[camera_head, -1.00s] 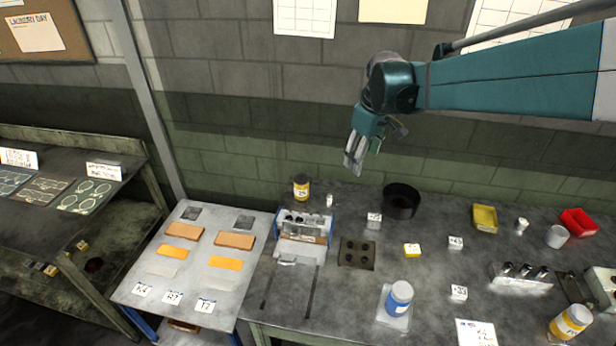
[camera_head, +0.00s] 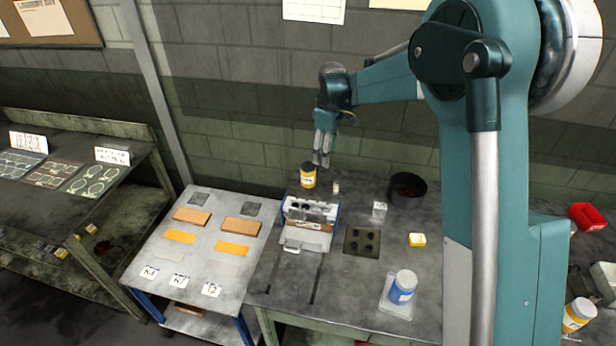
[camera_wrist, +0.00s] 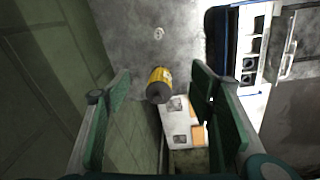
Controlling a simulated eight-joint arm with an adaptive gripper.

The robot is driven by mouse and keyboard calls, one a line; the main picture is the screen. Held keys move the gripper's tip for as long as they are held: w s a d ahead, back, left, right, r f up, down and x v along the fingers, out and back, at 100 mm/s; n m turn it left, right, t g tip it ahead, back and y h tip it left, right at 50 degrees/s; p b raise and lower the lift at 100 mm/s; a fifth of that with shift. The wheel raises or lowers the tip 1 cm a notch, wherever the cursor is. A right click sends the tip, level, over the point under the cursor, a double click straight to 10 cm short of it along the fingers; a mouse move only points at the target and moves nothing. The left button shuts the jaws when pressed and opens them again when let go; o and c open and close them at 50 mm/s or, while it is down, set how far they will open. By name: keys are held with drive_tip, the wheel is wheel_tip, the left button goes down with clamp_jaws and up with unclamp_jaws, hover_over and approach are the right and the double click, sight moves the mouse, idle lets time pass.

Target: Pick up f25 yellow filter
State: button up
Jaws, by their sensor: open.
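A yellow filter with a dark top and a label (camera_head: 308,176) stands upright at the back of the workbench, near the wall. Its label is too small to read with certainty. It also shows in the wrist view (camera_wrist: 159,84), seen from above between my gripper's fingers. My gripper (camera_head: 322,158) is open and empty, above and slightly right of the filter in the head view. In the wrist view the open fingers (camera_wrist: 160,110) stand wide apart, one at each side of the filter, which is farther off and not touched.
A rack with a blue frame (camera_head: 309,214) stands just in front of the filter. A small white item (camera_head: 336,187) is right of it, and a dark round bowl (camera_head: 407,190) is farther right. The wall is close behind. A side table (camera_head: 187,266) holds orange blocks.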

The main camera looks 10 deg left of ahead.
sight(308, 162)
drive_tip(key=w+a+f, duration=0.1)
drive_tip(key=a+f, duration=0.1)
drive_tip(key=f, duration=0.1)
drive_tip(key=a+f+n, duration=0.1)
drive_tip(key=a+f, duration=0.2)
drive_tip(key=w+a+f+n+g, duration=0.1)
drive_tip(key=a+f, duration=0.1)
drive_tip(key=f, duration=0.1)
drive_tip(key=shift+w+a+f, duration=0.25)
drive_tip(key=shift+w+a, duration=0.05)
drive_tip(key=shift+w, duration=0.05)
drive_tip(key=shift+f, duration=1.3)
drive_tip(key=shift+f, duration=2.6)
drive_tip(key=c, duration=1)
